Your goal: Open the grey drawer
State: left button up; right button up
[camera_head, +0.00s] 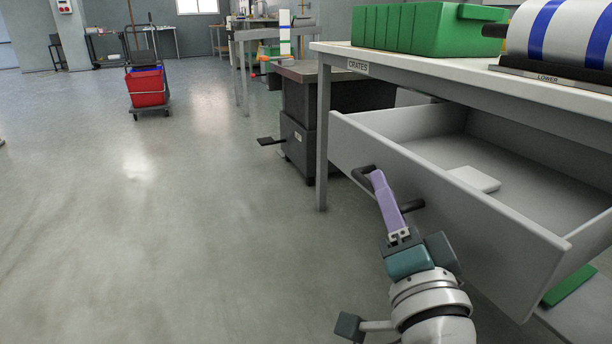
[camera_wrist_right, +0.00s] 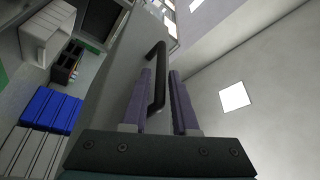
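The grey drawer (camera_head: 445,190) under the white-topped table is pulled well out, its inside showing. Its dark bar handle (camera_head: 412,206) is on the front panel, and it also shows in the right wrist view (camera_wrist_right: 160,75). My right gripper (camera_head: 380,180) is at the handle, its purple fingers reaching up over it. In the right wrist view, the fingers (camera_wrist_right: 161,72) are apart, with the handle between them, nearer the left finger. A gap shows on the right finger's side. My left gripper is not in view.
A pale flat block (camera_head: 474,179) lies in the drawer. A green crate (camera_head: 425,27) and a white-and-blue roll (camera_head: 560,30) stand on the table (camera_head: 450,70). A dark cabinet (camera_head: 298,125) stands behind. The floor at left is clear up to a red bucket cart (camera_head: 147,88).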

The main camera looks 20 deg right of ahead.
jog(key=p+v, duration=0.1)
jog(key=v, duration=0.9)
jog(key=shift+p, duration=0.4)
jog(key=a+r+n+g+y+p, duration=0.3)
jog(key=r+n+g+y+p, duration=0.15)
jog(key=r+p, duration=0.75)
jog(key=a+r+n+g+y+p, duration=0.25)
jog(key=r+n+p, duration=0.35)
jog(key=r+p, duration=0.6)
jog(key=s+d+r+n+g+h+p, duration=0.1)
jog(key=s+d+r+n+g+p, duration=0.3)
jog(key=s+r+p, duration=0.6)
jog(key=s+r+n+g+h+p, duration=0.15)
jog(key=s+r+g+p, duration=0.35)
jog(key=r+p, duration=0.85)
notch_tip(320, 180, up, 33)
jog(key=p, duration=3.6)
jog(key=shift+n+y, duration=0.3)
jog(key=shift+y, duration=0.15)
